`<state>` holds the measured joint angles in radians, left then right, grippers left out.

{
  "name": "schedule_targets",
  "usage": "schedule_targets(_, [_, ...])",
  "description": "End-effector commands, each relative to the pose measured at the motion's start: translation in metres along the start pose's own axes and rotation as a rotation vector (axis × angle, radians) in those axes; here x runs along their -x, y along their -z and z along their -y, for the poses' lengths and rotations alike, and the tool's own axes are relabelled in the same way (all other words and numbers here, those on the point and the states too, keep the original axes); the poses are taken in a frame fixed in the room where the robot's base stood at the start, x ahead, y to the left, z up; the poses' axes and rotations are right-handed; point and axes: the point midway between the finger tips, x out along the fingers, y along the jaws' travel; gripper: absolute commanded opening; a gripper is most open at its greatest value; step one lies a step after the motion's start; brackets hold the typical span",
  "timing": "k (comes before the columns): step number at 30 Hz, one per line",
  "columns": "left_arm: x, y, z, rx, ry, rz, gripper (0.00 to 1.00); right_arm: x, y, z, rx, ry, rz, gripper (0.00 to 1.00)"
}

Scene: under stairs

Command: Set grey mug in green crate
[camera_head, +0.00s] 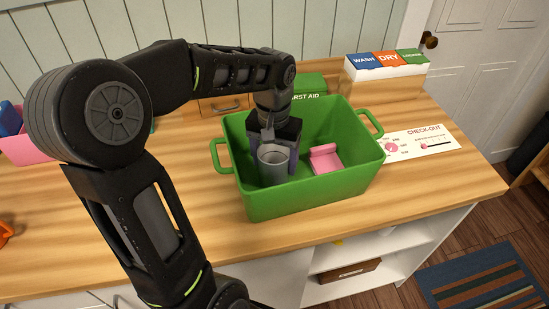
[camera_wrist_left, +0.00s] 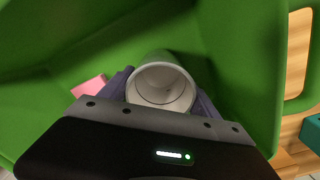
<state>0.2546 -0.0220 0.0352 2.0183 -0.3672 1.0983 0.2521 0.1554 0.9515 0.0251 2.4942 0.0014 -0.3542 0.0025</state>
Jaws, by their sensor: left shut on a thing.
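The green crate (camera_head: 315,193) stands on the wooden counter; its wall also fills much of the left wrist view (camera_wrist_left: 240,50). My left gripper (camera_head: 273,150) reaches down inside the crate's left part and is shut on the grey mug (camera_head: 274,166). In the left wrist view the mug (camera_wrist_left: 160,88) is upright between the fingers, its open mouth facing the camera and empty. I cannot tell whether the mug's base touches the crate floor. My right gripper is not in view.
A pink object (camera_head: 325,158) lies in the crate, right of the mug. A green first aid box (camera_head: 309,84) and a wash/dry box (camera_head: 385,68) stand behind. A check-out card (camera_head: 425,146) lies to the right. A pink bin (camera_head: 32,148) is at left. Counter in front of the crate is narrow.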

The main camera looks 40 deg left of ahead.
Motion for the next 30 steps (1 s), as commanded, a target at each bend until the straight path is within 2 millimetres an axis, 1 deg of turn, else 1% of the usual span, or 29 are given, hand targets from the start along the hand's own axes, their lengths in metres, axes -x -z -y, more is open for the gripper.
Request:
schedule_targets(6, [0.0004,0.0003,0.0000,0.000,0.000,-0.002,0.16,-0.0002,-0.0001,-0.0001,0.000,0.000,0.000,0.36])
schedule_targets(10, [-0.0039,0.0003,0.0000,0.000,0.000,-0.001,0.16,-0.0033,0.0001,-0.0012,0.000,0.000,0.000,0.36])
schedule_targets(11, [-0.0034,0.0001,0.0000,0.000,0.000,0.000,0.73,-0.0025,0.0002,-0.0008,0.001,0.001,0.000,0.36])
schedule_targets(18, [-0.0028,0.0000,0.0001,0.000,0.000,0.000,0.93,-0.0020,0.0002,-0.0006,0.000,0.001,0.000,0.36])
schedule_targets(26, [-0.0020,0.0000,0.0000,0.000,0.000,0.000,0.93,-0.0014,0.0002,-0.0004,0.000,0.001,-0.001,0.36])
schedule_targets(29, [0.0029,0.0000,0.0000,0.000,0.000,0.000,0.93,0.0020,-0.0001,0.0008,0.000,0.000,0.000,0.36])
schedule_targets(30, [0.0040,0.0003,0.0000,0.000,0.000,-0.001,0.93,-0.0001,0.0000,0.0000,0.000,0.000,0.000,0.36])
